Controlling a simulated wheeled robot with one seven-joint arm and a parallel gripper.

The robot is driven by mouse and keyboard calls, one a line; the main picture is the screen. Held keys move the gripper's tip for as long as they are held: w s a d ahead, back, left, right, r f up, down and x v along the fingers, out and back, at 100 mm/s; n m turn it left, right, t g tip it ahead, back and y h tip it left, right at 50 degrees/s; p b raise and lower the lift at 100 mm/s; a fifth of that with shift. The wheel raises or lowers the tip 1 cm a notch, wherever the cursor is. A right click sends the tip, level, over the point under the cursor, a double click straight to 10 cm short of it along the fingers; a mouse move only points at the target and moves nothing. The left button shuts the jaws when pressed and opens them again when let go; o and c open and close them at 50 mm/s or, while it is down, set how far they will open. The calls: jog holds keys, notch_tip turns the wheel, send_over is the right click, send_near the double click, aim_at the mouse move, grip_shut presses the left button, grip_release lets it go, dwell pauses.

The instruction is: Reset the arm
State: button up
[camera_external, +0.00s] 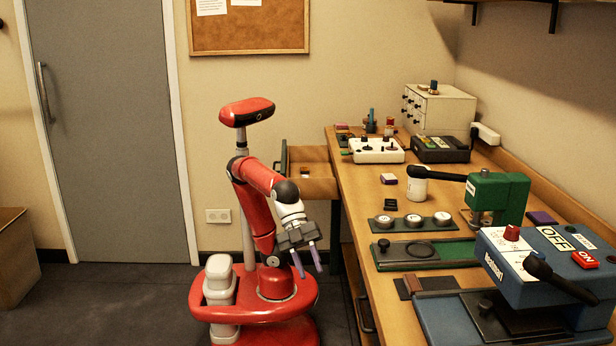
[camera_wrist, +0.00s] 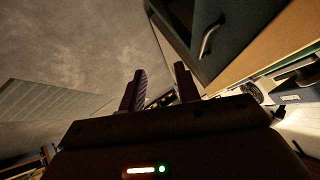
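My gripper (camera_external: 308,260) hangs at the end of my red arm, left of the workbench (camera_external: 352,192) and pointing down. Its two purple fingers are spread apart with nothing between them. In the wrist view the fingers of my gripper (camera_wrist: 160,88) also stand apart, with only floor and a dark drawer front behind them. My arm is bent, with the forearm sloping down to the right from a raised elbow. The gripper touches nothing that I can see.
An open drawer (camera_external: 312,188) juts left from the bench's far end, just behind my arm. A blue press (camera_external: 545,275), a green press (camera_external: 497,195) and a white cup (camera_external: 417,184) stand on the bench. A cardboard box (camera_external: 15,258) sits far left. Floor between box and base is clear.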

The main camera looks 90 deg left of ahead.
jog(key=w+a+f+n+g+y+p, duration=0.15)
jog(key=w+a+f+y, duration=0.25)
jog(key=a+f, duration=0.5)
jog(key=s+a+f+n+g+y+p, duration=0.1)
jog(key=s+a+f+n+g+y, duration=0.15)
jog(key=a, duration=0.95)
jog(key=s+a+f+n+g+y+p, duration=0.1)
jog(key=s+a+f+n+g+y, duration=0.2)
jog(key=a, duration=0.9)
jog(key=w+a+r+n+t+h+p, duration=0.1)
jog(key=w+a+r+n+t, duration=0.3)
jog(key=w+a+n+t, duration=0.5)
jog(key=w+a+n+p, duration=0.1)
jog(key=w+a+n, duration=0.2)
jog(key=a+n, duration=0.1)
jog(key=shift+a, duration=0.15)
